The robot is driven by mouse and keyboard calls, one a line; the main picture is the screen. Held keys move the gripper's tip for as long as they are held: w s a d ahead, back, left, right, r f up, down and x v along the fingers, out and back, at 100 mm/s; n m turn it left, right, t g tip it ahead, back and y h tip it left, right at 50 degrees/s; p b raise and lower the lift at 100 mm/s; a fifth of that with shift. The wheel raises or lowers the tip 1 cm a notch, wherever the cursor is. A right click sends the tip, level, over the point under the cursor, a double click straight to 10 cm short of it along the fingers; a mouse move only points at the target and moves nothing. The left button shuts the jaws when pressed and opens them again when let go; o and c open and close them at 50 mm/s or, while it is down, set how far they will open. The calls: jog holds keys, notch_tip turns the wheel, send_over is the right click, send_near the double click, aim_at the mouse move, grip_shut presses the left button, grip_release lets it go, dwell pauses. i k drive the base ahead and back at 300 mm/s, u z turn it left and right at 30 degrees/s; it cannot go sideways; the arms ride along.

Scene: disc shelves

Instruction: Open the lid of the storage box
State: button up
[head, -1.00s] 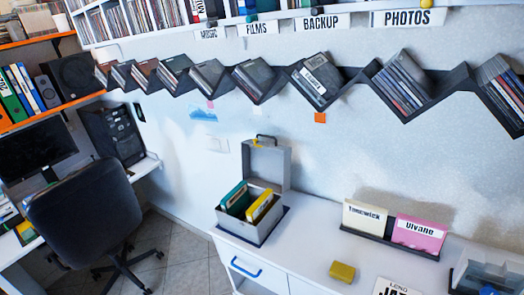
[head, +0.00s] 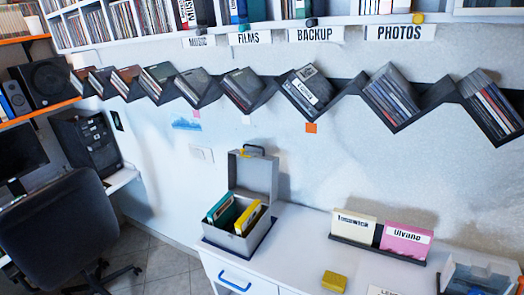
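The grey storage box (head: 243,246) stands on the left part of the white cabinet top, on a dark mat. Its lid (head: 259,177) is open and stands upright at the back of the box. A handle and a small yellow part show at the lid's top edge. Inside the box are a teal case (head: 220,207) and a yellow case (head: 248,217). My gripper is not in view.
The white cabinet top (head: 290,247) is partly clear right of the box. It bears a yellow block (head: 334,281), a rack with cream (head: 352,229) and pink (head: 406,240) cards, and a clear-sided bin (head: 482,276). A zigzag disc shelf (head: 350,87) runs above. A dark chair (head: 58,225) stands left.

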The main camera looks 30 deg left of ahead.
aim_at(257, 176)
jog(key=u, duration=0.05)
jog(key=i, duration=1)
jog(key=z, duration=0.05)
